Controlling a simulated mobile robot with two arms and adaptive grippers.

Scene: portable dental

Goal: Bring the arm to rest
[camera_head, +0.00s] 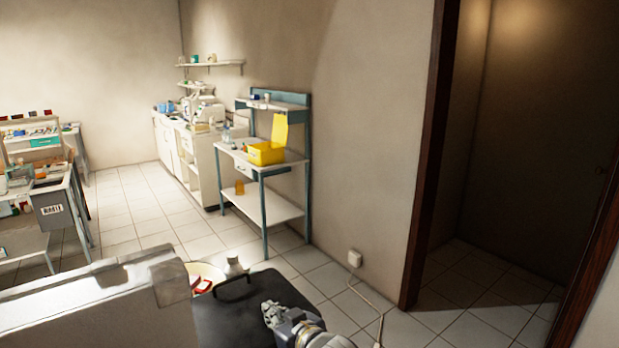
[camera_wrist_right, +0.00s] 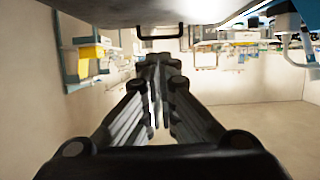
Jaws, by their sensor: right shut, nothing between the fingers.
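My right gripper (camera_head: 272,312) shows at the bottom of the head view, over or beside a dark flat-topped surface (camera_head: 235,315) with a black handle. In the right wrist view the right gripper (camera_wrist_right: 158,75) has its fingers together with nothing between them. A black handle (camera_wrist_right: 160,32) shows just beyond the fingertips there; I cannot tell the gap. My left gripper is in neither view.
A teal-legged shelf table (camera_head: 265,220) with an open yellow box (camera_head: 266,153) stands against the wall. A pale ledge (camera_head: 90,305) is at lower left. Tiled floor is free around a doorway at right.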

